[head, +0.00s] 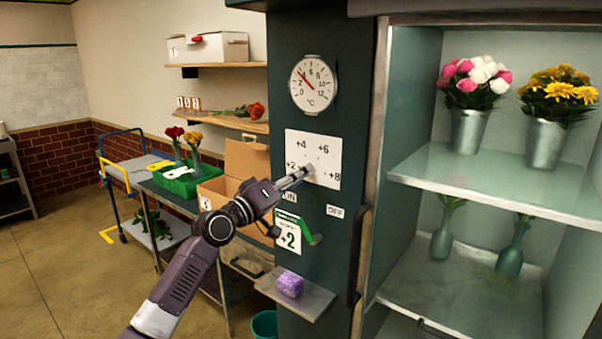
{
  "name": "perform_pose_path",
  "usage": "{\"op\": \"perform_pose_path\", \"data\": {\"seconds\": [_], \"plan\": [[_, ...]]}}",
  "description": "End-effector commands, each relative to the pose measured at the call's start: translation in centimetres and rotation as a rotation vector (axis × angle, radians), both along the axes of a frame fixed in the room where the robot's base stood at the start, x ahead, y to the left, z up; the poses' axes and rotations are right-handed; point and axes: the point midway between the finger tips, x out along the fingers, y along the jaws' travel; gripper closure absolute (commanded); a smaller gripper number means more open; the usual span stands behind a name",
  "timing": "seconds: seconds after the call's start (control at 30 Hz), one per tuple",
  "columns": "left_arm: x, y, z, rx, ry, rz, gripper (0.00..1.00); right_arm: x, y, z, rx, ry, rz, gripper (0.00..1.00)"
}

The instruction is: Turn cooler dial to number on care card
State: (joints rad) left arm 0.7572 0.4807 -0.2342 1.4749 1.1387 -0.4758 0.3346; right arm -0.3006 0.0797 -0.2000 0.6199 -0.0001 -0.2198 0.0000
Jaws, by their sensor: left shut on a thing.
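The dial plate (328,150) is a white panel on the dark cooler front, marked +2, +4, +6 and +8. My left gripper (306,171) is shut at the middle of the plate, on the dial's small grey knob, which its fingers mostly hide. I cannot tell which number the knob points to. The care card (288,239) hangs below the plate, white with a green top, and reads +2. My right gripper is not in view.
A round °C gauge (313,84) with a red needle sits above the plate. A green lever (311,233) sticks out beside the card, near ON and OFF labels. A small shelf (314,303) holds a purple block (290,284). The glass-shelved cooler (480,180) with flower vases stands at right.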

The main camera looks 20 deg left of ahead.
Motion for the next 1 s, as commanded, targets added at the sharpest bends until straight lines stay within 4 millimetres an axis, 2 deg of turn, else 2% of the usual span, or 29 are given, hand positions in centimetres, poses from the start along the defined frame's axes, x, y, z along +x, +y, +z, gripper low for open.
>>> {"op": "perform_pose_path", "data": {"seconds": [0.47,0.5,0.63,1.0], "plan": [[0.01,0.16,0.16,-0.017,0.002,0.003,1.0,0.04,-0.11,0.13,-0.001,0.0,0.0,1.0],[0.0,0.15,0.15,-0.017,0.002,0.003,0.76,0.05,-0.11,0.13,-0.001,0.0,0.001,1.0],[0.01,0.13,0.13,-0.016,0.002,0.002,0.62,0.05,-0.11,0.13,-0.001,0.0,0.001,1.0],[-0.29,0.23,-0.08,-0.015,0.004,0.002,0.6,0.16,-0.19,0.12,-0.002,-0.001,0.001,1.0]]}}
